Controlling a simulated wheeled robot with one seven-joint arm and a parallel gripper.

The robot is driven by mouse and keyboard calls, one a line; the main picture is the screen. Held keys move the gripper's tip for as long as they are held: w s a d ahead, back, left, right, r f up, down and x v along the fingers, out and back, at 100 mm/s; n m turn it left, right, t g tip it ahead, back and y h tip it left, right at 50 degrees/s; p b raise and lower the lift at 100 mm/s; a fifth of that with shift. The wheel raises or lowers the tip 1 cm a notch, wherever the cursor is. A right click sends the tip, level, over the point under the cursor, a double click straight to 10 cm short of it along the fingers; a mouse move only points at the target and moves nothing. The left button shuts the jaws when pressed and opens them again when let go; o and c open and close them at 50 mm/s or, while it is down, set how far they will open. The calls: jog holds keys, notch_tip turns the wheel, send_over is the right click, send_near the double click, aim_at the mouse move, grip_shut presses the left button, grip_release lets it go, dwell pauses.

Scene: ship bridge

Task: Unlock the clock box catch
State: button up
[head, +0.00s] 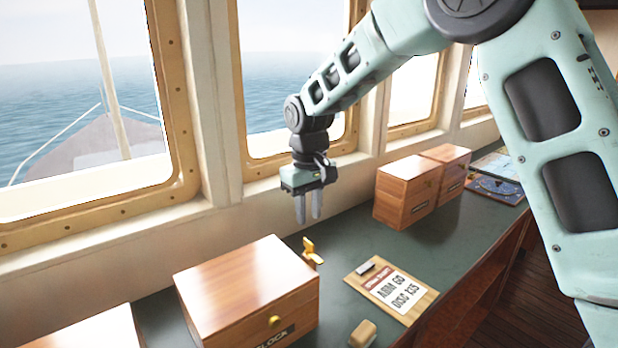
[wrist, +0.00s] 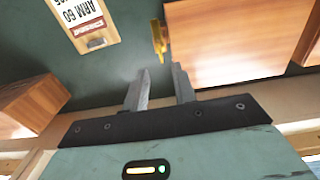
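The clock box (head: 235,277) is a wooden box on the dark green counter, with a brass knob and a black label partly readable as "LOCK" on its front. A brass catch (head: 312,252) stands by its far right side. In the wrist view the catch (wrist: 158,42) shows beside the box (wrist: 220,38); whether the two touch is unclear. My gripper (head: 309,210) hangs fingers down above and behind the catch, apart from it. In the wrist view my gripper (wrist: 160,78) has a gap between its fingers and nothing in it.
Two more wooden boxes (head: 407,193) stand farther along the counter. A notice board (head: 391,290) with a paper and an eraser-like block lies right of the catch. A small tan block (head: 362,334) sits at the front. Windows and their wall (head: 345,178) run close behind my gripper.

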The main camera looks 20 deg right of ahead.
notch_tip(320, 180, up, 10)
jog(key=b, duration=0.1)
jog(key=shift+b, duration=0.3)
jog(key=s+a+f+n+b, duration=0.1)
jog(key=s+a+f, duration=0.25)
jog(key=s, duration=0.45)
jog(key=s+a+f+n+b, duration=0.1)
jog(key=s+a+f, duration=0.2)
jog(key=s+a, duration=0.35)
jog(key=s+d+f+n, duration=0.1)
jog(key=s+f, duration=0.3)
jog(key=s, duration=0.5)
jog(key=s+d+f+n, duration=0.1)
jog(key=s+f, duration=0.3)
jog(key=s, duration=0.6)
jog(key=shift+d+f+y+b, duration=0.3)
jog(key=shift+d+b, duration=0.1)
jog(key=shift+d, duration=0.3)
jog(key=shift+w, duration=0.1)
